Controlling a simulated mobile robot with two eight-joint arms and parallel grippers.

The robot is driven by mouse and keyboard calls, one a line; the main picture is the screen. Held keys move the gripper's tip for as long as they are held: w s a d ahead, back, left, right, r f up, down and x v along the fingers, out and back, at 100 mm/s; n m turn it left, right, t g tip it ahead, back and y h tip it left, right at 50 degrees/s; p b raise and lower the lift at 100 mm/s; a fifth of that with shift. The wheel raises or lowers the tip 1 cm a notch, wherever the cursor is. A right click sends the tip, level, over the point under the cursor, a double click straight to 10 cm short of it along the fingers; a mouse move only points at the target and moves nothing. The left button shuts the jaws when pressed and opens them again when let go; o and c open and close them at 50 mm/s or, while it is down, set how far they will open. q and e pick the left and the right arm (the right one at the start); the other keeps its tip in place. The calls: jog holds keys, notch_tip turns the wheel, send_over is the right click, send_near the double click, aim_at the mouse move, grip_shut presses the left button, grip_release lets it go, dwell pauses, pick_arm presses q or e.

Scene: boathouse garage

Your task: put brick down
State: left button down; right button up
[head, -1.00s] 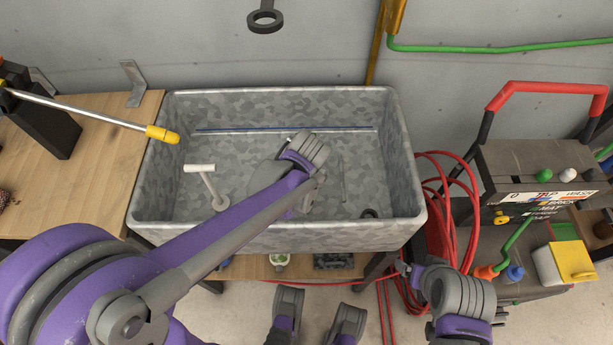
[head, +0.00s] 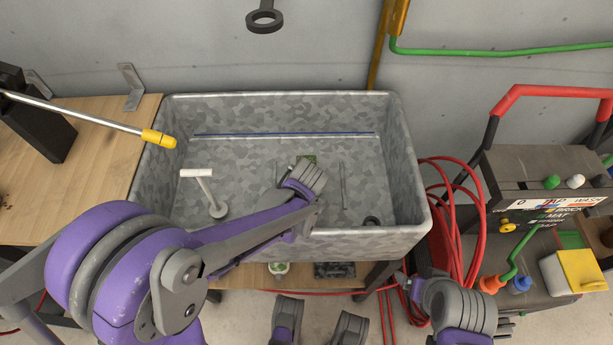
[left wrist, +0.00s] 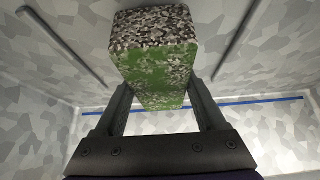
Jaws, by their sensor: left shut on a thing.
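A green brick with a dark-and-white speckled end (left wrist: 155,50) is held between the fingers of my left gripper (left wrist: 158,92), seen in the left wrist view. In the head view, a small green part of the brick (head: 307,159) shows just beyond my left wrist, inside the grey speckled sink (head: 405,190). My left fingers are hidden there by the wrist. Whether the brick touches the sink floor cannot be told. My right wrist shows at the lower right, outside the sink; the fingers of my right gripper (head: 412,285) are not clear.
A white T-shaped piece (head: 205,190) stands in the sink's left part. A dark ring (head: 372,221) lies near its front right, and thin rods lie on its floor. Red hose (head: 440,230) hangs right of the sink beside a cart (head: 545,185). A yellow-tipped rod (head: 150,135) reaches over from the left.

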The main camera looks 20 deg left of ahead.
pick_arm(q)
jog(key=shift+f, duration=0.4)
jog(key=shift+f+b, duration=0.1)
jog(key=shift+b, duration=0.2)
grip_release()
jog(key=shift+r+p, duration=0.35)
jog(key=shift+r, duration=0.15)
jog(key=p+v, duration=0.2)
jog(key=v, duration=0.5)
jog(key=shift+s+r, duration=0.1)
jog(key=shift+r, duration=0.2)
